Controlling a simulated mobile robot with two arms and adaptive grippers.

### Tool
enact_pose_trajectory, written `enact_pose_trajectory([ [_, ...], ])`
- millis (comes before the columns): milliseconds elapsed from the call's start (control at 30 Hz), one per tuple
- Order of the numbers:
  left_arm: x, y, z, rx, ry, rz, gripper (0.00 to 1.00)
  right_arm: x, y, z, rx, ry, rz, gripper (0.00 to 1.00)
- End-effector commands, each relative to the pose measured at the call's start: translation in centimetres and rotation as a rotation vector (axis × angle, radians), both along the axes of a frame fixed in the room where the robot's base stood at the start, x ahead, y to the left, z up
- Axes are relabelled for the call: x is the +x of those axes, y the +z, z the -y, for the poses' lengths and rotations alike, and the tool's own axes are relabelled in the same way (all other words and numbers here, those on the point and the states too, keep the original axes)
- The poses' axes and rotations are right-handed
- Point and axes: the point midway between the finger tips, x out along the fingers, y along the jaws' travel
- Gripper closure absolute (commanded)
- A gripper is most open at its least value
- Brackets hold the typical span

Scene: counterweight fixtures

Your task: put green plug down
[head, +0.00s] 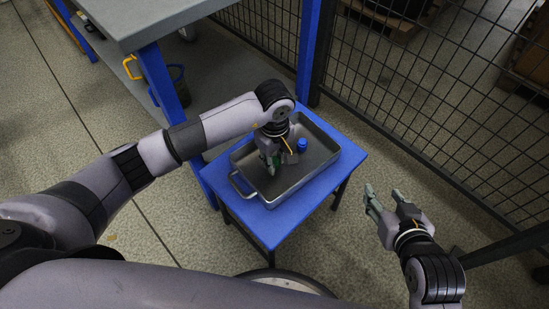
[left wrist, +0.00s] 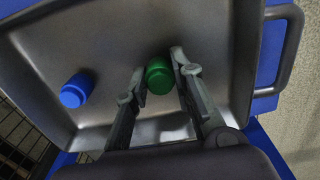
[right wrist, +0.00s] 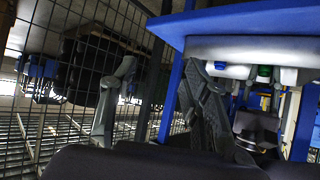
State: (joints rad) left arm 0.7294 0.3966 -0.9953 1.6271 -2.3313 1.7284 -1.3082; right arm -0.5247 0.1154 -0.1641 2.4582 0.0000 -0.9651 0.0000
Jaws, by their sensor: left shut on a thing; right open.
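The green plug (left wrist: 159,76) is between the fingertips of my left gripper (left wrist: 157,80) in the left wrist view, and the gripper is shut on it. In the head view my left gripper (head: 273,163) points down inside the metal tray (head: 291,192), and its fingers largely hide the plug. I cannot tell whether the plug touches the tray floor. A blue plug (head: 302,144) stands in the tray, apart from the gripper; it also shows in the left wrist view (left wrist: 76,90). My right gripper (head: 388,202) is open and empty, to the right of the blue table (head: 345,163).
The tray has a handle (head: 241,186) at its left end. A grey workbench (head: 150,20) with blue legs stands at the back left. A black mesh fence (head: 430,110) runs behind and to the right. Bare tray floor lies around the plugs.

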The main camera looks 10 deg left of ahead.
Motion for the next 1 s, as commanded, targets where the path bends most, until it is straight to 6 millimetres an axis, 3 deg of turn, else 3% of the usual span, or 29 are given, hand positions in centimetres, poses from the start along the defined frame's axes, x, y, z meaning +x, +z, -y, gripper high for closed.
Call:
enact_pose_trajectory([
  [467, 0.01, -0.24, -0.02, 0.0, 0.0, 0.0, 1.0, 0.81, 1.0, -0.47, 0.016, 0.005, 0.06, 0.57],
  [500, 0.01, -0.25, -0.02, 0.0, 0.0, 0.0, 0.76, 0.81, 1.01, -0.47, 0.017, 0.005, 0.061, 0.57],
  [800, 0.0, -0.25, -0.01, 0.0, 0.0, 0.0, 0.57, 0.77, 0.94, -0.45, 0.016, 0.005, 0.057, 0.57],
  [1000, 0.0, -0.25, -0.01, 0.0, 0.0, 0.0, 0.57, 0.77, 0.92, -0.43, 0.015, 0.004, 0.055, 0.57],
])
